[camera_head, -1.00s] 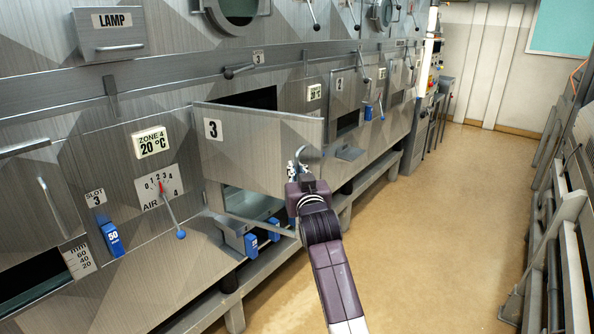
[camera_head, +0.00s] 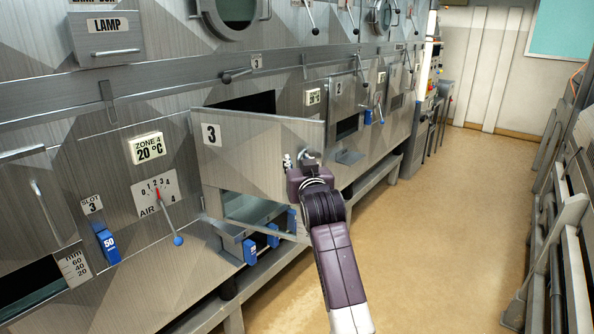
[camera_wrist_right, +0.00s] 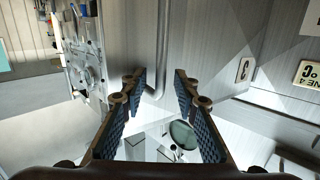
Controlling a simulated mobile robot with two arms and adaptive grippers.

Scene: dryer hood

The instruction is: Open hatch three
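Hatch three (camera_head: 255,155) is the grey panel labelled 3 in the middle of the head view. It stands swung out from the machine front, with a dark opening behind its top edge and a gap below. My right gripper (camera_head: 308,162) is at the panel's right end. In the wrist view the right gripper (camera_wrist_right: 158,80) is open, its two blue-padded fingers apart. The hatch handle (camera_wrist_right: 162,45), a bent metal bar, reaches down between the fingers, closer to the left one. In the head view the gripper hides most of the handle. My left gripper is not in view.
A lever with a blue knob (camera_head: 178,240) and a blue 50 block (camera_head: 108,245) are on the front at left. Blue blocks (camera_head: 250,250) sit below the hatch. Hatch two (camera_head: 342,95) is farther along. The floor (camera_head: 440,220) at right is clear.

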